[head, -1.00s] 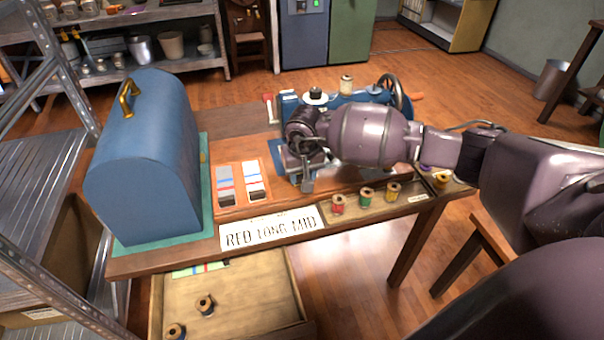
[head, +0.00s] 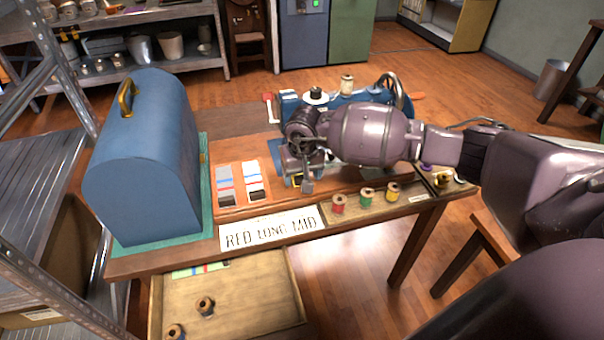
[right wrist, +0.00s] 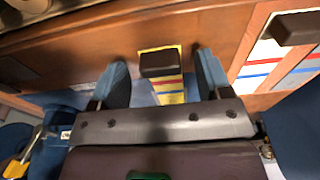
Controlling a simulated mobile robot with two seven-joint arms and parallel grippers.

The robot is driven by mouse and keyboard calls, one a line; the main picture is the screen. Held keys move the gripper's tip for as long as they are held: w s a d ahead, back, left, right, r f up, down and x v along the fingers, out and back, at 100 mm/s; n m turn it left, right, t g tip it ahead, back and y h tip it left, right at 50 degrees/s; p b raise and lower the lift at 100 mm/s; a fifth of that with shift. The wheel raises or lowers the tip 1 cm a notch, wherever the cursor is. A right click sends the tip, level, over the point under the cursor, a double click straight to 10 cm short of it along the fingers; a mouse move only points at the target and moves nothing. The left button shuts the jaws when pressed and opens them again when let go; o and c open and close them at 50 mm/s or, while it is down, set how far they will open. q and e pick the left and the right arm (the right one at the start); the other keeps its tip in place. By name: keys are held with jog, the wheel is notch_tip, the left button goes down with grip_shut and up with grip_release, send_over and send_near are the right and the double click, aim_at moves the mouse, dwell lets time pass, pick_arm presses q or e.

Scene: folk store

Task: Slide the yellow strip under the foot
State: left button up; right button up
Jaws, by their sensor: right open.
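The yellow strip (right wrist: 172,97), with red and blue stripes and a dark brown block on its end, lies between the two fingers of my right gripper (right wrist: 163,78) in the right wrist view. The fingers are apart, one on each side, with gaps to the block. In the head view my right gripper (head: 305,186) is low over the front of the blue sewing machine (head: 360,109), and a bit of yellow shows by its fingers. The foot is hidden behind my right arm in the head view. My left gripper is not in view.
Two other strips (head: 226,182) with dark ends lie left of the gripper. A blue domed case (head: 150,165) stands at the left. Spools (head: 366,197) and a lettered card (head: 268,229) line the table's front. An open drawer (head: 260,290) juts out below.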

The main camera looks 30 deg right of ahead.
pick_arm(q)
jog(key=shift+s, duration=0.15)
pick_arm(e)
notch_tip(320, 180, up, 3)
jog(key=shift+r+p, duration=0.1)
jog(key=shift+p, duration=0.2)
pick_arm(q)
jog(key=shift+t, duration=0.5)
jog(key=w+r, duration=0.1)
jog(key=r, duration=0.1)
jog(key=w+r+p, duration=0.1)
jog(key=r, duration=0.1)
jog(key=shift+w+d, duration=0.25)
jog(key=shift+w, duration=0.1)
pick_arm(e)
notch_tip(320, 180, up, 8)
jog(key=s, duration=0.1)
jog(key=shift+a+f, duration=0.15)
jog(key=shift+f, duration=0.1)
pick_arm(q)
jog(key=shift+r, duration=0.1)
pick_arm(e)
jog(key=shift+s, duration=0.1)
